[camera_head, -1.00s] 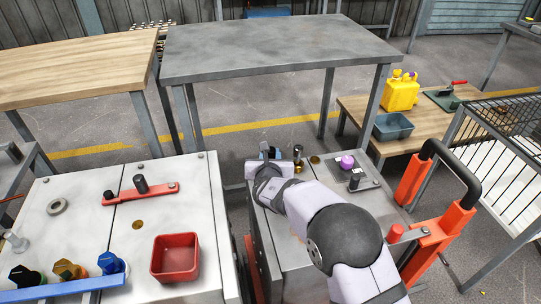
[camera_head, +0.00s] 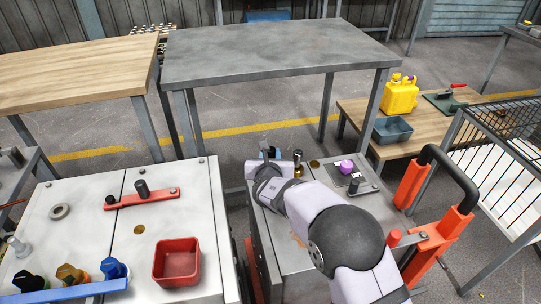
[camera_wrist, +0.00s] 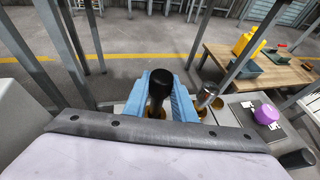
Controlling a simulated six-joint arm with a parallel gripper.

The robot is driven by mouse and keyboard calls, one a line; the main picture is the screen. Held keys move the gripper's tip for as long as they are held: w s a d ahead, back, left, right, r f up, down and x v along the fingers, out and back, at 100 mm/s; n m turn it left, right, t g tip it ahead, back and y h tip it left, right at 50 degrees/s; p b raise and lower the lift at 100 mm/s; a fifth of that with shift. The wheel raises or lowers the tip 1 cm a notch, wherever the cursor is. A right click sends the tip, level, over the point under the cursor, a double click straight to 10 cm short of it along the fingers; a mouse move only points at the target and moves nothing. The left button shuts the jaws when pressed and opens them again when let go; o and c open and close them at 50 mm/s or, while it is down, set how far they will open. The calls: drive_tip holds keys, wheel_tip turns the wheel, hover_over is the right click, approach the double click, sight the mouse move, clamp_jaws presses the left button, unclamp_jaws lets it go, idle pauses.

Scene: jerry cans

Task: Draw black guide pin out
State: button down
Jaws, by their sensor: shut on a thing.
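My gripper (camera_wrist: 159,93) has two blue fingers, shut on the black guide pin (camera_wrist: 158,82). The pin's dark rounded head stands up between the fingers in the wrist view. A brass-coloured ring shows below it, between the fingers; whether the pin's lower end sits in it is hidden. In the head view my gripper (camera_head: 268,153) is at the far left corner of the right grey cabinet (camera_head: 315,205), and my wrist hides most of the pin.
An orange frame with a black handle (camera_head: 450,175) flanks the cabinet. The left cabinet holds a red tray (camera_head: 177,278). The tall grey table (camera_head: 280,50) is bare.

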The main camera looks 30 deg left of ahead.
drive_tip(key=shift+r+p, duration=1.1)
drive_tip(key=shift+r, duration=0.8)
